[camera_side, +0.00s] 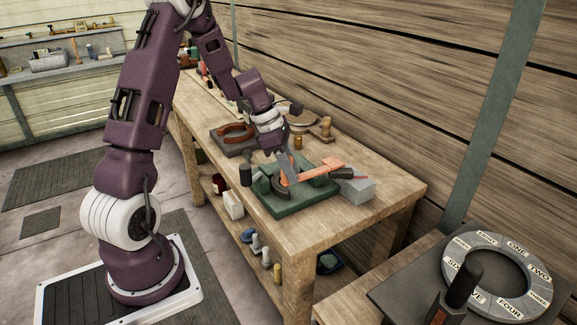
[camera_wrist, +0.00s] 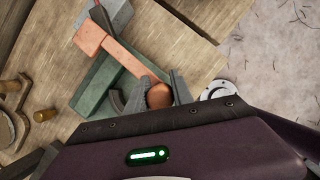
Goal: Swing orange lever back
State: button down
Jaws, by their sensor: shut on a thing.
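The orange lever (camera_side: 318,170) belongs to a green fixture (camera_side: 302,201) on the workbench. In the wrist view the lever (camera_wrist: 122,55) runs from a wide orange end at the upper left down to a rounded orange-brown knob (camera_wrist: 159,95). My gripper (camera_side: 287,168) is at the lever's left end in the side view. In the wrist view my gripper (camera_wrist: 158,92) has its two grey fingers on either side of the knob, shut on it. The fingers partly hide the knob and the lever's near end. The green fixture (camera_wrist: 97,90) shows beneath the lever.
A grey block (camera_side: 355,188) sits at the fixture's right. Wooden pegs (camera_side: 326,126) stand near the wall. The bench's front right corner is clear.

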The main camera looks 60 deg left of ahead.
jog(key=shift+w+d, duration=0.1)
jog(key=shift+d, duration=0.3)
jog(key=c, duration=1.1)
grip_release()
jog(key=v, duration=0.7)
